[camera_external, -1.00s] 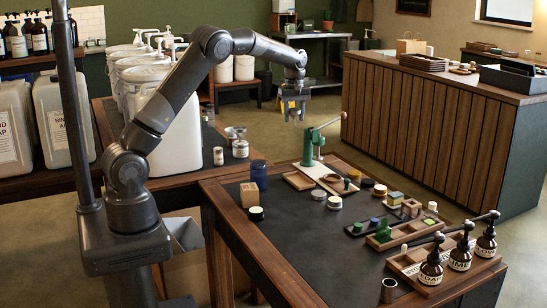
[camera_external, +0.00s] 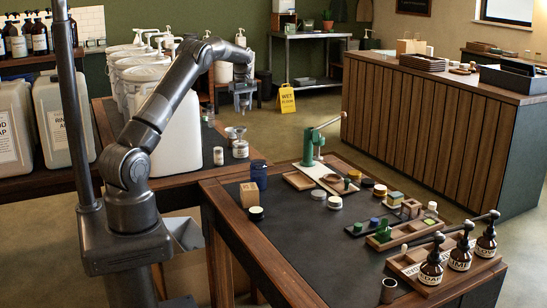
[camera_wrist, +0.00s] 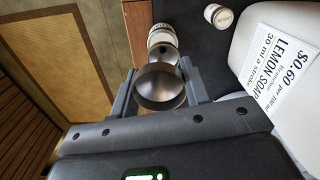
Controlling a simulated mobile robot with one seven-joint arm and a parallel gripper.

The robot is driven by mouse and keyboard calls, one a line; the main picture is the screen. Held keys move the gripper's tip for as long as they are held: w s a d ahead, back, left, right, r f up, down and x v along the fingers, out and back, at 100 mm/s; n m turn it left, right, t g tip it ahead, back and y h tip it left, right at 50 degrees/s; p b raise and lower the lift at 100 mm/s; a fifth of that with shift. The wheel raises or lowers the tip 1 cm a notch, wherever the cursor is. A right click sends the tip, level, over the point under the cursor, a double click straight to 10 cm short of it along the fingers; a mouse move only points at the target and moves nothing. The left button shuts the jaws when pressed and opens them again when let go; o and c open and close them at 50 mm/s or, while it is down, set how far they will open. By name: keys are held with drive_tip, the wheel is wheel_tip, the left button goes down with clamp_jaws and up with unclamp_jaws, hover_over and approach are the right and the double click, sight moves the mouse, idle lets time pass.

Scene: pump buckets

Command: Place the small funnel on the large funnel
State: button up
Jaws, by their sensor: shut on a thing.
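My gripper (camera_external: 242,108) hangs in the air above and beyond the far edge of the back table. In the wrist view the fingers (camera_wrist: 157,92) are shut on the small funnel (camera_wrist: 160,87), a round dark metal bowl facing the camera.
A labelled jar (camera_external: 240,149) stands near the large funnel, and another jar (camera_external: 218,156) is to its left. Large white canisters (camera_external: 175,130) rise close on the left. A green press (camera_external: 311,148) stands on the front table.

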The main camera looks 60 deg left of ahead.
drive_tip(key=a, duration=0.1)
drive_tip(key=a+f, duration=0.2)
drive_tip(key=shift+s+a+f, duration=0.25)
drive_tip(key=shift+s+a, duration=0.05)
drive_tip(key=shift+f, duration=1.9)
drive_tip(key=shift+f, duration=0.15)
drive_tip(key=o, duration=0.9)
drive_tip(key=shift+o, duration=0.2)
